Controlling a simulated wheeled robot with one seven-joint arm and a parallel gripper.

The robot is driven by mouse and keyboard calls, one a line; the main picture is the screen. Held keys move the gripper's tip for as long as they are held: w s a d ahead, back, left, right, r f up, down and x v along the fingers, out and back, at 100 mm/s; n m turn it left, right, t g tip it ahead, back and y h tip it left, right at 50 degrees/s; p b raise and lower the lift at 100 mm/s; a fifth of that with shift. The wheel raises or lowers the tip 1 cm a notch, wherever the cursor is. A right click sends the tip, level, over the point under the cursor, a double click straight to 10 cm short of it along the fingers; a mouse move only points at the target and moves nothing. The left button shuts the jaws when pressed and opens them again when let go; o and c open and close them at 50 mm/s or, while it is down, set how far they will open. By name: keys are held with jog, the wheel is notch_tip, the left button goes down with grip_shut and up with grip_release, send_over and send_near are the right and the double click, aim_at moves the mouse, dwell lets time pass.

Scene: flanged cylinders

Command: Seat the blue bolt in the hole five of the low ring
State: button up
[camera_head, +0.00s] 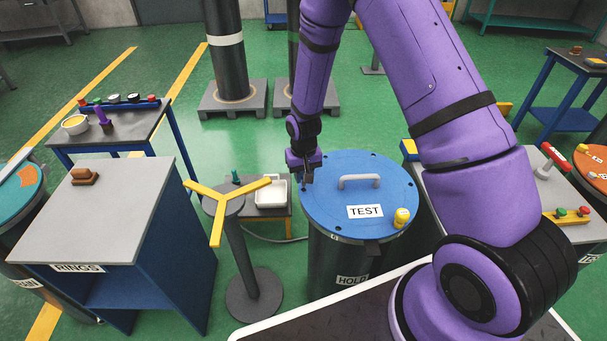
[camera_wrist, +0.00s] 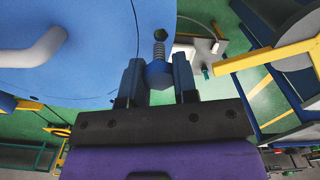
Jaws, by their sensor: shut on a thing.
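My gripper (camera_head: 306,178) is above the left edge of the blue round top of a dark cylinder (camera_head: 325,205). In the wrist view my gripper (camera_wrist: 158,82) is shut on the blue bolt (camera_wrist: 158,70), with one finger on each side of its head. Hole numbers are not readable, and I cannot tell which ring is the low one or whether the bolt touches a hole.
The blue top carries a grey handle (camera_head: 359,181), a TEST label (camera_head: 365,211) and a yellow knob (camera_head: 402,217). A yellow three-armed stand (camera_head: 222,205) and a white tray (camera_head: 271,194) are to the left. A grey-topped RINGS cabinet (camera_head: 110,215) stands further left.

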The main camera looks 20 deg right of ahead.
jog(key=shift+s+f, duration=0.1)
jog(key=shift+f, duration=0.65)
grip_shut()
dwell(0.6)
jog(key=shift+r, duration=0.4)
dwell(2.6)
jog(key=shift+r, duration=3.45)
jog(key=w+d+f, duration=0.2)
jog(key=d, duration=0.5)
jog(key=shift+w+n, duration=0.3)
jog(key=shift+w, duration=0.1)
